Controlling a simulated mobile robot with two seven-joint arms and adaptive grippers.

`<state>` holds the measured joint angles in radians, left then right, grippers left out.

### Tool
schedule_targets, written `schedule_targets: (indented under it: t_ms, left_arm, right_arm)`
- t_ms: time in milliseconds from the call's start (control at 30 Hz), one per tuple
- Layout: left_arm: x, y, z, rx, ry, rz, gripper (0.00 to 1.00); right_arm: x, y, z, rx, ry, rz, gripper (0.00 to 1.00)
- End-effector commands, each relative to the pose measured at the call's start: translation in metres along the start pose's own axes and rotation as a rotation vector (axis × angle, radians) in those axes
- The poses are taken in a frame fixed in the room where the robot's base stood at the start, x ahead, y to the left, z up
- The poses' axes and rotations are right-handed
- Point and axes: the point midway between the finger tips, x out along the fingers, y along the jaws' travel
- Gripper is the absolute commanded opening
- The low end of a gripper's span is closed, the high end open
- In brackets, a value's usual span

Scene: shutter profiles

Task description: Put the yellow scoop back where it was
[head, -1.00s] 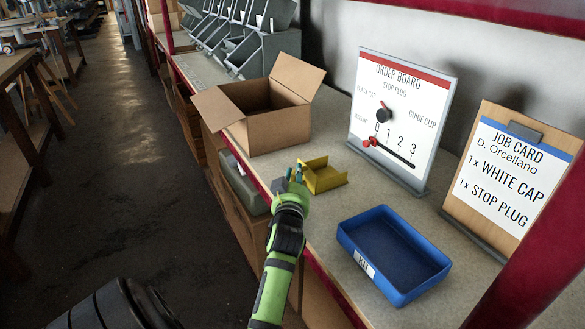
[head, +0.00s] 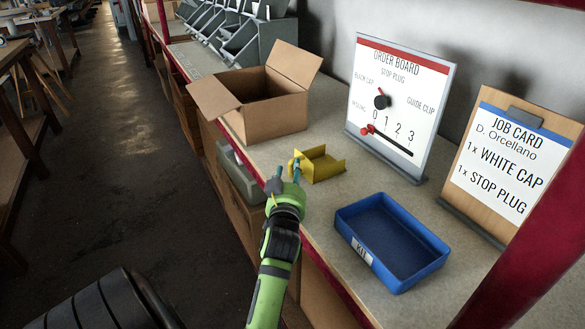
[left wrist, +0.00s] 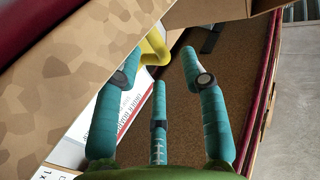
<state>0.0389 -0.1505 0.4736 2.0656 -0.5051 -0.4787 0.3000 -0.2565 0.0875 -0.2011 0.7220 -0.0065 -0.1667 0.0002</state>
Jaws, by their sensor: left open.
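The yellow scoop (head: 324,166) rests on the bench between the cardboard box and the blue tray, near the bench's front edge. A small yellow part of it (left wrist: 155,46) shows in the left wrist view beyond the fingers. My left gripper (head: 285,175) is open and empty at the scoop's front-left side, its teal fingers spread. One fingertip overlaps the scoop's near end in the head view; I cannot tell whether it touches. All three fingers show apart in the left wrist view (left wrist: 160,66). My right gripper is not in view.
An open cardboard box (head: 275,118) stands behind the scoop. A blue KIT tray (head: 352,238) is at the right front, empty. The order board (head: 400,105) and job card (head: 510,165) stand along the back. A grey case (head: 238,178) sits below the bench edge.

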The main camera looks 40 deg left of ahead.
Motion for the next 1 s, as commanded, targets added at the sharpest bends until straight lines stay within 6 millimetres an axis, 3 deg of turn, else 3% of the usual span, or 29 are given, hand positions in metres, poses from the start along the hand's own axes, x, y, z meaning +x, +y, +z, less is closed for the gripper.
schedule_targets:
  t_ms: [100,300,1000]
  left_arm:
    - [-0.019,-0.001,-0.003,-0.001,-0.001,0.0,0.42]
    - [-0.032,-0.001,-0.003,-0.001,0.0,0.001,0.42]
    - [-0.033,-0.001,-0.004,-0.001,0.001,0.001,0.42]
  right_arm:
    - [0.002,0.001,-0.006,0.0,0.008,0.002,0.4]
    - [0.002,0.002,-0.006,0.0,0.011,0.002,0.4]
    - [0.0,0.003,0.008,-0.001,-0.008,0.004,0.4]
